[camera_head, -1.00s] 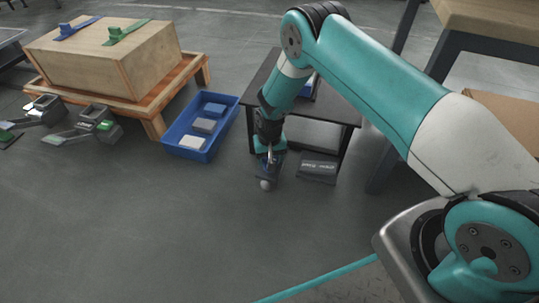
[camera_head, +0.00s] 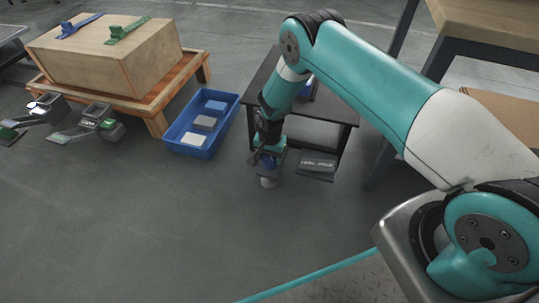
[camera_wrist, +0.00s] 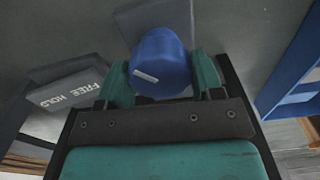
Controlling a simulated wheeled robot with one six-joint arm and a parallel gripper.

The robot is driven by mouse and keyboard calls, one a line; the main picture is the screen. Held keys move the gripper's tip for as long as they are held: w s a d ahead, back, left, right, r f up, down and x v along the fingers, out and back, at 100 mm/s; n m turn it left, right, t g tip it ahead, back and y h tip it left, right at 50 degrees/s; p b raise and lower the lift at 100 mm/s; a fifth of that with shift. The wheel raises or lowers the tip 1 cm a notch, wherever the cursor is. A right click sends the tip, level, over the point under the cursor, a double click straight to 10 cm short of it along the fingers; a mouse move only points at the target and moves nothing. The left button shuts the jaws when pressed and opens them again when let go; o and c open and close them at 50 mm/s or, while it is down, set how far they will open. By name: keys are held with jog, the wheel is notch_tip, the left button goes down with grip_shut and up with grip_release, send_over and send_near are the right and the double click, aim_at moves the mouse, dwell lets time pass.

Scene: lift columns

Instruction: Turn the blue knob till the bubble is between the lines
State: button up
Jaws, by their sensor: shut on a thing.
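The blue knob (camera_wrist: 165,55) sits between the two teal fingers of my gripper (camera_wrist: 162,78) in the wrist view. My gripper is shut on it. A short white mark on the knob lies slightly slanted, left of its middle. A grey plate (camera_wrist: 190,15) shows behind the knob. In the head view my gripper (camera_head: 267,165) is low, in front of the small dark table, with a little of the knob's blue showing. I cannot make out a bubble or its lines in either view.
A dark block (camera_wrist: 68,88) lettered "FREE HOLD" stands beside the knob. A dark table (camera_head: 330,108) stands behind my gripper. A blue bin (camera_head: 185,147) with several small blocks lies left, near a wooden crate (camera_head: 130,70) on a pallet. The front floor is open.

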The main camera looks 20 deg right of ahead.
jog(key=shift+w, duration=0.1)
jog(key=o, duration=0.9)
notch_tip(320, 180, up, 17)
jog(key=p, duration=0.8)
jog(key=shift+r, duration=0.2)
